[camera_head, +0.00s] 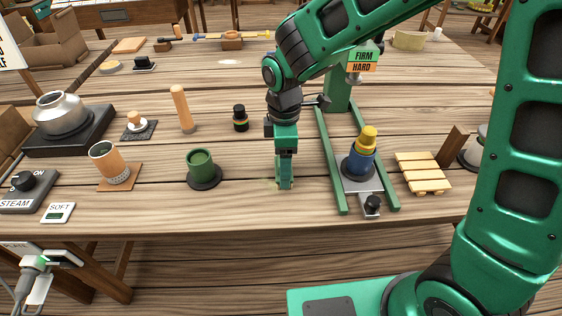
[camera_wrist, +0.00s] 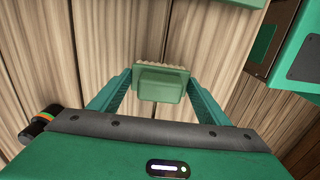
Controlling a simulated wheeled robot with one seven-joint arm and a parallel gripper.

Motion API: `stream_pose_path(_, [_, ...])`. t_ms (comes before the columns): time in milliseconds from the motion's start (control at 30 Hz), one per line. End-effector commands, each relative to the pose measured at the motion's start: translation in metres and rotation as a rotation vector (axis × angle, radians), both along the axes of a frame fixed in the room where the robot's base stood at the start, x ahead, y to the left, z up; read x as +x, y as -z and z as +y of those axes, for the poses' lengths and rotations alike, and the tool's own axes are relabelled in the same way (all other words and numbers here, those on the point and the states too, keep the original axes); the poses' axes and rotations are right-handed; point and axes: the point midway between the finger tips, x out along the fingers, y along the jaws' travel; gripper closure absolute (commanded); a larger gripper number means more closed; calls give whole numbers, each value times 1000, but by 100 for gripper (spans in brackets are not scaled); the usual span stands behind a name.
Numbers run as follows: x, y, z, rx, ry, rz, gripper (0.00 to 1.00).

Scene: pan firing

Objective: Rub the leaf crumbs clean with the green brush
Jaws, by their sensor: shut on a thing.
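My gripper (camera_head: 285,184) points straight down over the table near its front edge. In the wrist view its two fingers (camera_wrist: 160,88) are shut on the sides of the green brush (camera_wrist: 163,84), a small block with a pale ridged bristle edge. The brush is at table level, but I cannot tell if the bristles touch the wood. Faint yellow-green leaf crumbs (camera_head: 270,184) appear on the wood just left of the gripper. Any crumbs under the brush are hidden.
A green cup on a dark base (camera_head: 202,168) stands to the left. A green-railed press (camera_head: 338,150) with a blue and yellow piece (camera_head: 362,160) stands close on the right. A small black jar (camera_head: 240,118) is behind. Bare wood lies between cup and gripper.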

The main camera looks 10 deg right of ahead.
Motion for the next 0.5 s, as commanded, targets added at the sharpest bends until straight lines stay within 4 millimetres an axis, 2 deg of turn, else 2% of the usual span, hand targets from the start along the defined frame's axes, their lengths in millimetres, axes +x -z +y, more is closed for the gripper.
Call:
stream_pose_path(200, [-1, 2, -9, 0, 0, 1, 48])
stream_pose_path(500, [-1, 3, -12, -2, 0, 2, 48])
